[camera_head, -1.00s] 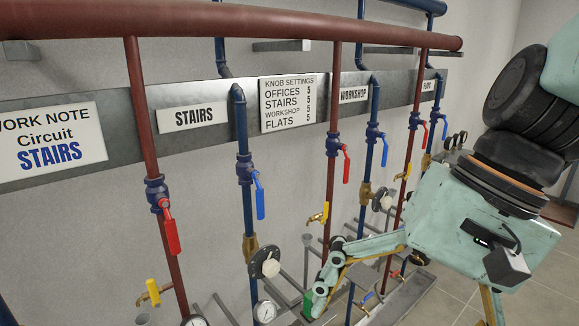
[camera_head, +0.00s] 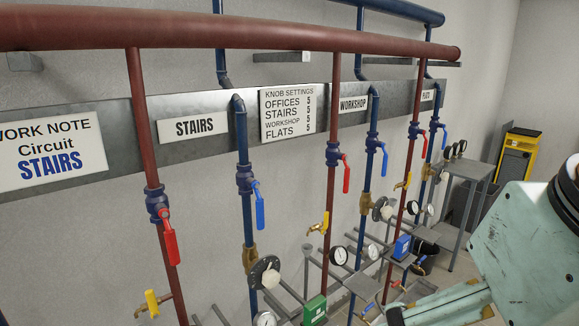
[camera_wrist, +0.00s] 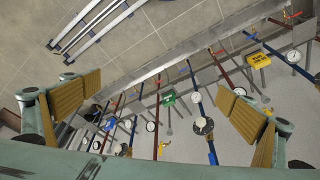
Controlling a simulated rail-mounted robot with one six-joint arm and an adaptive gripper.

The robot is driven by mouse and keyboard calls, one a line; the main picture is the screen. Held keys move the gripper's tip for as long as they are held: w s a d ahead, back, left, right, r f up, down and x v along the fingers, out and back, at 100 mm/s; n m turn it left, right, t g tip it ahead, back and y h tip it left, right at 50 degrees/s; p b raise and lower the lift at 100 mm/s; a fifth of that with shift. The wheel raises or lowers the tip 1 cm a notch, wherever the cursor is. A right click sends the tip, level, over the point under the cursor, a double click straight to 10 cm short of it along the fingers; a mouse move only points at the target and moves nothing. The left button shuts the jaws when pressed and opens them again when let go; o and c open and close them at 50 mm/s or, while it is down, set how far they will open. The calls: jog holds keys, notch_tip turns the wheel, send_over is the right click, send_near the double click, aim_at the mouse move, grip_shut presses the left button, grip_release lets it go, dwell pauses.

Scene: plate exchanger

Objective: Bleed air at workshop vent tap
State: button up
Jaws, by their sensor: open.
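The workshop vent tap is the small yellow tap (camera_head: 323,225) on the red pipe left of the WORKSHOP sign (camera_head: 353,104). Its yellow handle is in plain sight in the head view. A yellow tap also shows below the middle of the wrist view (camera_wrist: 162,148); I cannot be sure it is the same one. My gripper (camera_wrist: 160,105) is open and empty, its ribbed finger pads wide apart over the pipework. In the head view only part of my arm end shows at lower right, apart from the tap.
Other yellow taps sit on the STAIRS red pipe (camera_head: 152,303) and the FLATS red pipe (camera_head: 403,182). Red and blue lever valves, dials and knobs crowd the pipes. A green box (camera_head: 315,310) and a blue box (camera_head: 402,247) are low down. Floor is clear beyond the rail.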

jog(key=shift+d+r, duration=0.15)
jog(key=shift+d, duration=0.1)
